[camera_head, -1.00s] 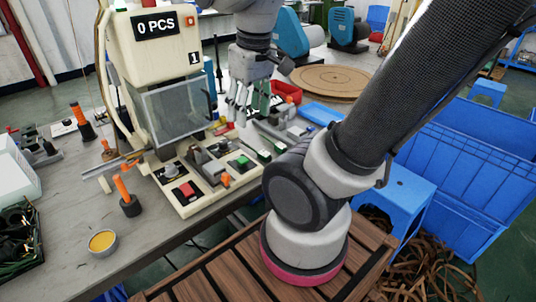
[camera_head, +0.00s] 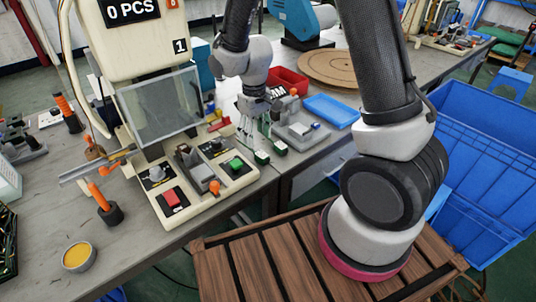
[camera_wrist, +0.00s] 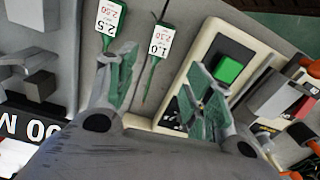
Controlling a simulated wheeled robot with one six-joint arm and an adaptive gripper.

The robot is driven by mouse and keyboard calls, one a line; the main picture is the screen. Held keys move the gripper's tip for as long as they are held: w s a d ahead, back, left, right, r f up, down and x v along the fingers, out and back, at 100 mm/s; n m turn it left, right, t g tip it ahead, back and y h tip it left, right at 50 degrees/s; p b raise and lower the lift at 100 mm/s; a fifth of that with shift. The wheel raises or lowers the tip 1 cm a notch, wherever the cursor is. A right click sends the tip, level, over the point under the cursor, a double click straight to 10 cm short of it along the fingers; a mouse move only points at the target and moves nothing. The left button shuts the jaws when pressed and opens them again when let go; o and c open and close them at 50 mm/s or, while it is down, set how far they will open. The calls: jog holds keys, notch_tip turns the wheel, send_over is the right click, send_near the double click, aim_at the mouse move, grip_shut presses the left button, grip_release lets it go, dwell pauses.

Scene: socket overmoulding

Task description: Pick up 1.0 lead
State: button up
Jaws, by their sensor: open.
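The 1.0 lead (camera_wrist: 158,42) shows in the wrist view as a green plug-shaped end with a white tag reading 1.0 and a thin dark cable. It lies at the table's front edge, between a second lead (camera_wrist: 111,20) tagged 2.5 and the machine's control panel. My gripper (camera_wrist: 161,68) is open, with its fingers spread either side of the 1.0 lead's cable and the tag beyond the fingertips. I see nothing held. In the head view my gripper (camera_head: 257,128) points down over the table edge, close to the green lead ends (camera_head: 262,157). Exact finger height is unclear.
The control panel (camera_head: 172,217) with a green button stands close beside my gripper. A grey block fixture (camera_head: 297,131), a blue tray (camera_head: 331,110), a red bin (camera_head: 289,80) and a round wooden disc (camera_head: 343,68) are to the right. Blue crates (camera_head: 480,150) stand on the floor.

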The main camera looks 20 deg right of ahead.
aim_at(258, 151)
jog(key=f, duration=0.7)
jog(key=shift+d, duration=0.25)
jog(key=shift+r, duration=0.1)
jog(key=shift+c, duration=0.4)
jog(key=c, duration=1)
